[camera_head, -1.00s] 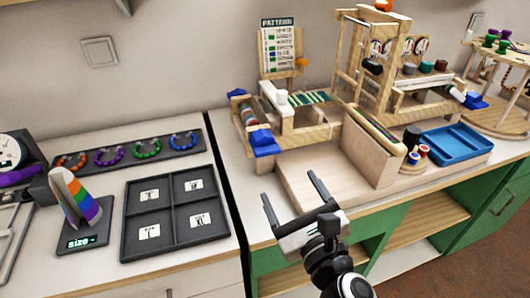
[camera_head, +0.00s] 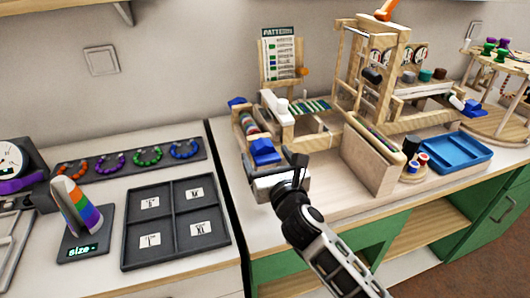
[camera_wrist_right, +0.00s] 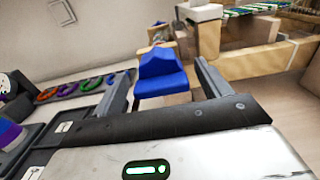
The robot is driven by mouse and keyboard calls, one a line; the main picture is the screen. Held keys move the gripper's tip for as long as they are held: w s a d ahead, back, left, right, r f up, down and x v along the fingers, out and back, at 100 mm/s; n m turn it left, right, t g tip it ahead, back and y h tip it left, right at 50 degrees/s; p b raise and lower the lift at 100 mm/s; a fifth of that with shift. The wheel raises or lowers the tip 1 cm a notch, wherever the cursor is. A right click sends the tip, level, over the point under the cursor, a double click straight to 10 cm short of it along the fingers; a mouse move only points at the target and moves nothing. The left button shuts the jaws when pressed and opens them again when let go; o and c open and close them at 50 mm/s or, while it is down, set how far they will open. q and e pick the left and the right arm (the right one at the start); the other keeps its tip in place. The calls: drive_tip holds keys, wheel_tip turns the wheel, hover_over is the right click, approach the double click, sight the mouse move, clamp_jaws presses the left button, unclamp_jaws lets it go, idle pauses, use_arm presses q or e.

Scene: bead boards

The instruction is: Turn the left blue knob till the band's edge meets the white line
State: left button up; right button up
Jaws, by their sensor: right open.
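The left blue knob (camera_head: 264,151) sits at the front end of a striped roller (camera_head: 249,122) on the left side of the wooden loom. My right gripper (camera_head: 271,158) is open, with its fingers reaching toward this knob from the front. In the right wrist view the blue knob (camera_wrist_right: 161,74) stands between the two open fingers (camera_wrist_right: 160,88), with no clear contact. A green and white striped band (camera_head: 313,106) lies on the loom. The band's edge and the white line cannot be made out. My left gripper is not in view.
A second blue piece (camera_head: 238,102) is at the roller's back end. The upright wooden frame (camera_head: 375,70) stands right of the band. A blue tray (camera_head: 456,153) lies further right. A dark four-part tray (camera_head: 176,222) and bead rings are on the left counter.

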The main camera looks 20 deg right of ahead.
drive_tip(key=shift+w, duration=0.95)
drive_tip(key=c, duration=1)
